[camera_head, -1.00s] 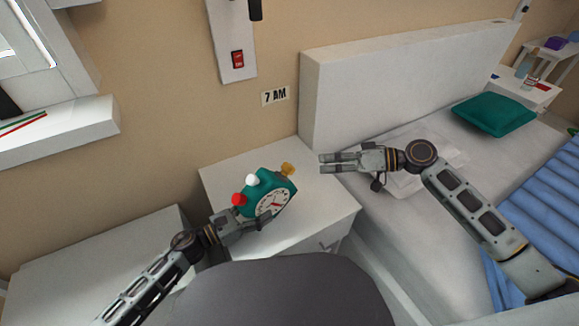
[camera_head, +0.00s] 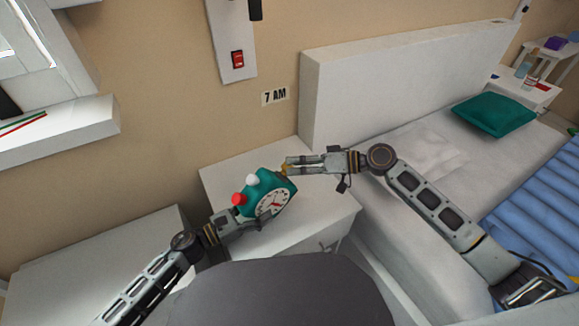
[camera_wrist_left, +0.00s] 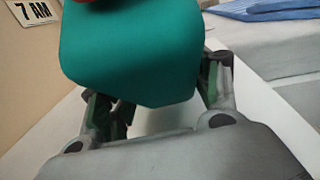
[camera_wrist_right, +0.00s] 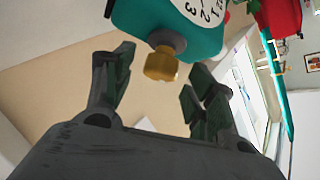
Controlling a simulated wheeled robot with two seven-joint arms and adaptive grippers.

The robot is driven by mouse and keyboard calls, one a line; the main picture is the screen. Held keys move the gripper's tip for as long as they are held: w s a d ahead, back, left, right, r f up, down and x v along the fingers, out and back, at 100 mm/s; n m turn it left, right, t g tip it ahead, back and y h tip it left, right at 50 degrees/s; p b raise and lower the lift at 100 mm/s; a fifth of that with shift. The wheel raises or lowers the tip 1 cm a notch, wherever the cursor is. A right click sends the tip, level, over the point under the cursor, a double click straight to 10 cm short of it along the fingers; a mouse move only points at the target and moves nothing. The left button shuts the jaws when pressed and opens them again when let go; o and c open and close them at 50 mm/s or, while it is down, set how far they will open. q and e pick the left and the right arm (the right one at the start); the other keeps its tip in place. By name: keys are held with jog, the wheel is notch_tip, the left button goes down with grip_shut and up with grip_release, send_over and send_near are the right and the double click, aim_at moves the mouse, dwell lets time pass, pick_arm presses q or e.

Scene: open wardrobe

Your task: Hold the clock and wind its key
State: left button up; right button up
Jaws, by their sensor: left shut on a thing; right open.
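The teal clock (camera_head: 268,184) has a white dial, one red and one white knob on top, and a yellow key on its right side. My left gripper (camera_head: 250,221) is shut on the clock's lower left part; in the left wrist view the teal body (camera_wrist_left: 130,55) sits between its fingers. My right gripper (camera_head: 290,168) is open at the key, which its fingers mostly hide in the head view. In the right wrist view the yellow key (camera_wrist_right: 161,64) lies ahead, between the spread fingers' directions, with the clock (camera_wrist_right: 150,20) behind it.
A white nightstand (camera_head: 325,208) is under the clock. A bed with a white headboard (camera_head: 400,75), a teal pillow (camera_head: 495,115) and a blue cover (camera_head: 545,205) is at the right. A "7 AM" sign (camera_head: 275,96) and a red switch (camera_head: 237,59) are on the wall.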

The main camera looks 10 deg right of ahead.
jog(key=shift+x, duration=1.4)
jog(key=c, duration=1)
jog(key=shift+c, duration=0.2)
jog(key=shift+m+t+h, duration=0.5)
jog(key=shift+m+h, duration=0.2)
jog(key=shift+m, duration=0.3)
